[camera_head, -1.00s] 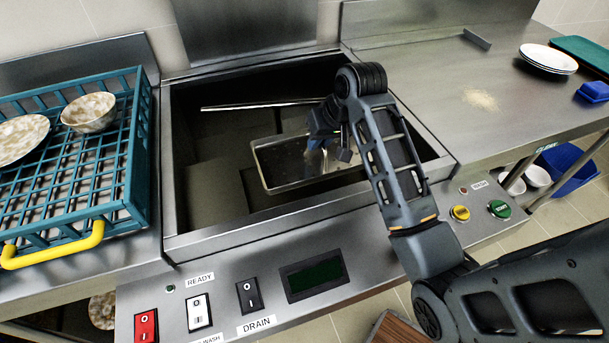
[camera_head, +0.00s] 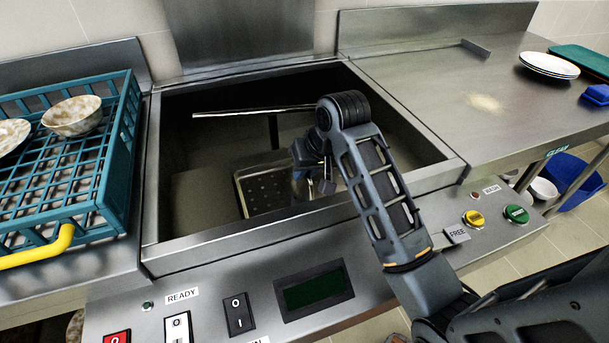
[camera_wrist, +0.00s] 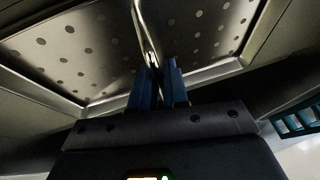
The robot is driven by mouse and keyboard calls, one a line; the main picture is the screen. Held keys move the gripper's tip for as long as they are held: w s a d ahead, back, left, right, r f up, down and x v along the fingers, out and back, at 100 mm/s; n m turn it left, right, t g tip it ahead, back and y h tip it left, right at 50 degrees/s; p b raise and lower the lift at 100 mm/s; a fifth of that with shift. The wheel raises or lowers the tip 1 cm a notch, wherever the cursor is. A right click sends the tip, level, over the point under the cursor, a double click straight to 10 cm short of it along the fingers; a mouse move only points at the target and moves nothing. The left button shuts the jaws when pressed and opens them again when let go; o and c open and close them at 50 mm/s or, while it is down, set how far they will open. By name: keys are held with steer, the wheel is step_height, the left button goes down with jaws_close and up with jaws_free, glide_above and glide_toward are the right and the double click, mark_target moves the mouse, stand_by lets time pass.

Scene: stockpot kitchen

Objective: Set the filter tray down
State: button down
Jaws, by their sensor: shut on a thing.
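The filter tray (camera_head: 256,190) is a shallow metal pan with a perforated floor, inside the open machine well (camera_head: 200,195). My gripper (camera_head: 318,188) reaches down into the well over the tray's right part, and my wrist hides that part. In the wrist view the tray's perforated floor (camera_wrist: 75,48) fills the upper half. My gripper's blue fingers (camera_wrist: 158,85) are shut on the tray's thin upright handle (camera_wrist: 143,30). I cannot tell whether the tray touches the well floor.
A metal spray bar (camera_head: 245,112) crosses the well behind the tray. The well's front rim (camera_head: 240,238) is close to my forearm. A teal rack (camera_head: 75,180) with bowls stands at the left. The right counter (camera_head: 440,85) holds stacked plates (camera_head: 548,65).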

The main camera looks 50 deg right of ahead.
steer(key=c, duration=1.1)
jaws_free()
steer(key=p+v, duration=0.2)
steer(key=v, duration=1)
steer(key=shift+r, duration=0.15)
steer(key=shift+a, duration=0.1)
